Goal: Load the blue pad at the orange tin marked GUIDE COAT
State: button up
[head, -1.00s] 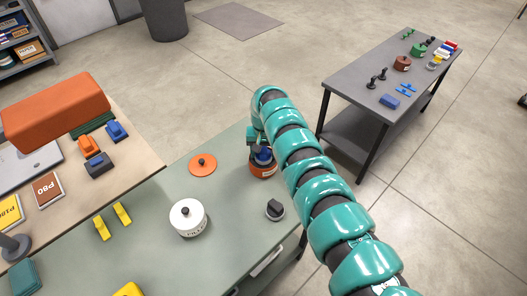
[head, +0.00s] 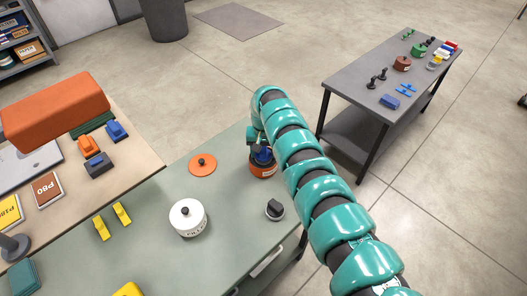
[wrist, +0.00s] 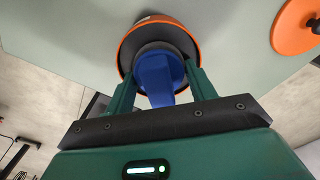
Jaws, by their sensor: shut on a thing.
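My gripper (wrist: 159,72) is shut on the blue pad (wrist: 162,80), with one finger on each side of its blue handle. The orange tin (wrist: 126,54) is open, and the pad's dark round base sits within its rim in the wrist view. In the head view the blue pad (head: 262,154) shows at the mouth of the orange tin (head: 262,169), partly hidden by my arm. I cannot tell how deep the base is or whether it touches the tin's contents. The tin's marking is not readable.
An orange lid with a black knob (head: 203,167) lies left of the tin on the green bench (head: 235,215). A grey table (head: 348,80) with several tools stands at the right.

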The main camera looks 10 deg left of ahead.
aim_at(264, 148)
jog(key=shift+r+p, duration=1.5)
jog(key=shift+r, duration=0.75)
jog(key=shift+r+p, duration=0.35)
jog(key=shift+r, duration=0.85)
